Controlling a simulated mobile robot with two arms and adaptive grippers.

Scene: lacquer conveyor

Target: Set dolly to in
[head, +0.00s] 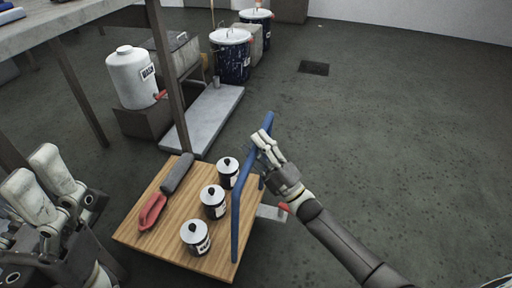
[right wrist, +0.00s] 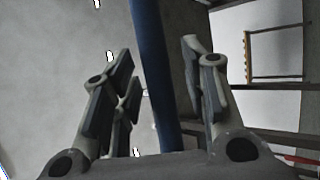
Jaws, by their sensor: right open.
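The dolly (head: 151,218) is a low cart with a wooden top and a blue bar handle (head: 236,217) along its right side. It stands on the floor at the lower middle of the head view. My right gripper (head: 265,147) is at the upper part of the blue handle. In the right wrist view, the open fingers of this gripper (right wrist: 160,90) stand on both sides of the blue handle (right wrist: 152,60); I cannot tell whether they touch it. My left gripper (head: 45,180) is at the lower left, apart from the dolly, and seems empty.
On the dolly are several small lidded pots (head: 214,201), a red-handled tool (head: 152,211) and a dark roller (head: 177,173). A table (head: 60,22) stands at the left. Behind are a white jug (head: 131,78), a pale slab (head: 208,118) and blue drums (head: 233,63). The floor at right is clear.

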